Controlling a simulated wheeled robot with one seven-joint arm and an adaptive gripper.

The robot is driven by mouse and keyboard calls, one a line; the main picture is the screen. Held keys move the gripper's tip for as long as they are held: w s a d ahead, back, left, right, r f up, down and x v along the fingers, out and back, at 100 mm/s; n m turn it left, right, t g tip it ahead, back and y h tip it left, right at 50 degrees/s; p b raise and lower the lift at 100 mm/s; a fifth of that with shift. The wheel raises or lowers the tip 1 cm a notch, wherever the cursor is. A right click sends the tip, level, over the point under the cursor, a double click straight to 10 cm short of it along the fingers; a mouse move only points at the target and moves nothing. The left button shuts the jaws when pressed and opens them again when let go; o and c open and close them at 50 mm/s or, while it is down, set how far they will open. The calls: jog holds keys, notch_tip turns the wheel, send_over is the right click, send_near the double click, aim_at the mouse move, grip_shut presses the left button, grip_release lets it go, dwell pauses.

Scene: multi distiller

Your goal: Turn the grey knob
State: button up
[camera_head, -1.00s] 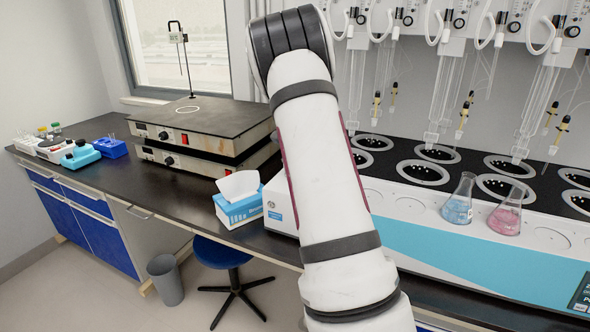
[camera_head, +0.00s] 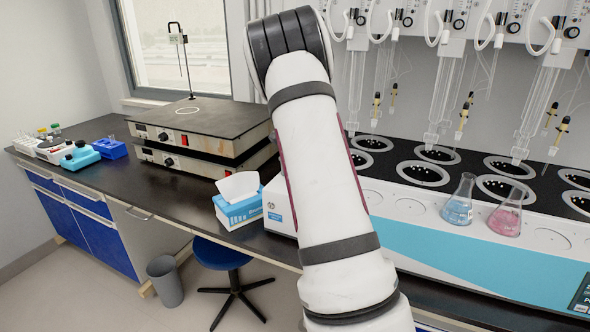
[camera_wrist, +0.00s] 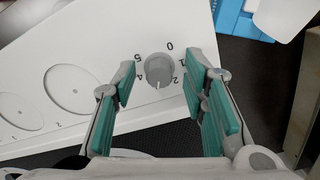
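The grey knob (camera_wrist: 158,68) is round and sits on the white front panel (camera_wrist: 100,45), with printed numbers around it; 0, 1, 2, 4 and 5 can be read. A light mark shows at its lower edge, between the 4 and the 2. My gripper (camera_wrist: 160,86) is open, with one teal-padded finger on each side of the knob in the picture. Gaps show between the knob and both fingers, so neither seems to touch it. In the head view, my arm hides the knob and my gripper.
A tissue box (camera_head: 238,210) stands left of the white device (camera_head: 279,208) on the dark bench (camera_head: 150,190). A blue flask (camera_head: 459,205) and a pink flask (camera_head: 507,215) stand on the device at the right. Stacked hotplates (camera_head: 200,130) are at the back left.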

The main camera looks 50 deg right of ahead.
jog(key=shift+r, duration=0.1)
notch_tip(320, 180, up, 12)
dwell(0.5)
dwell(0.5)
